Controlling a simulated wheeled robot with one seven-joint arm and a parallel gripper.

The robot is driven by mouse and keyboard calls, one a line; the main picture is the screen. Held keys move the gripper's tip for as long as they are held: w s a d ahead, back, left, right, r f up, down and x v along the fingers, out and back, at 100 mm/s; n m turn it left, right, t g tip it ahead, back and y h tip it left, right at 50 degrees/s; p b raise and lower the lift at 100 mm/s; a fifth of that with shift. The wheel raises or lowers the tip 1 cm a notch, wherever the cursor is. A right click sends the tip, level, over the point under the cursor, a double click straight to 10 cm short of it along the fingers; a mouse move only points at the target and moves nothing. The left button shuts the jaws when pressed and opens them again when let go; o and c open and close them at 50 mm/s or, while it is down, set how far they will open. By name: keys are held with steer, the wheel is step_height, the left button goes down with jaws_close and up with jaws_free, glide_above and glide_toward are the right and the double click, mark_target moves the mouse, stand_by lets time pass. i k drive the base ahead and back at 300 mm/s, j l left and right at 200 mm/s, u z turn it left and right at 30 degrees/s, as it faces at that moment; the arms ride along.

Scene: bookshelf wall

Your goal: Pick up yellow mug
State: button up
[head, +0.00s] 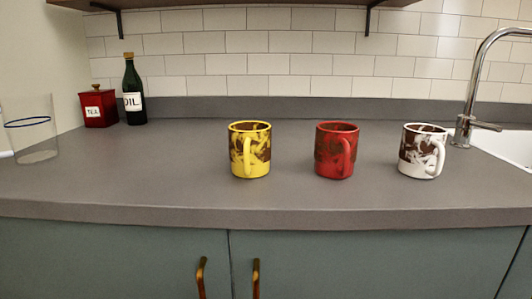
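The yellow mug (250,150) stands upright on the grey counter (190,160), a little left of the middle of the head view. It has a dark brown pattern, and its handle faces the camera. Nothing touches it. My gripper is not in view.
A red mug (336,150) and a white mug (421,150) stand in a row to its right. A faucet (480,85) and sink (510,146) are at the right. A clear glass (37,140), red tea tin (98,107) and oil bottle (133,92) are at the left. A shelf (240,3) hangs above.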

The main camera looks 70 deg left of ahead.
mark_target(250, 141)
steer(key=u, duration=2.35)
